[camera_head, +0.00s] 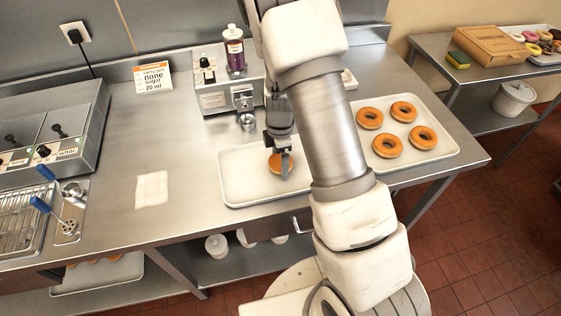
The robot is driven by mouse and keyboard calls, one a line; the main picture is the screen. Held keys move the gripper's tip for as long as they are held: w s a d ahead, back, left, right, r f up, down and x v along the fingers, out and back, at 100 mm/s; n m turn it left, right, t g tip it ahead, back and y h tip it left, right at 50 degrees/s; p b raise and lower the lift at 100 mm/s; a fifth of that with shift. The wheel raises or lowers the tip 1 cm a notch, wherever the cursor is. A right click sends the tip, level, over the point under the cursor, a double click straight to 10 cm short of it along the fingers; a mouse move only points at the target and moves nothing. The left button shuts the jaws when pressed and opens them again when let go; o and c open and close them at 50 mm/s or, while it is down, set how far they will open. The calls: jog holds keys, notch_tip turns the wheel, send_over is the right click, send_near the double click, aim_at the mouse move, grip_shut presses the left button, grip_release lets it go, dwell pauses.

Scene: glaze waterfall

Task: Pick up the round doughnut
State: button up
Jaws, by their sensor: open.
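Several round, ring-shaped brown doughnuts show in the head view. One doughnut (274,163) lies on a white tray (240,182) at the middle of the steel table, partly hidden by my gripper. My gripper (281,166) points down right at this doughnut and is open, with a finger in front of it. I cannot tell whether the fingers touch it. More plain doughnuts (387,145) lie on another white tray (440,157) to the right of my arm. My arm hides the space between the two trays.
A sign (153,77) stands at the back. The table between is mostly clear.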

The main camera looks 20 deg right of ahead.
jog(key=c, duration=1.1)
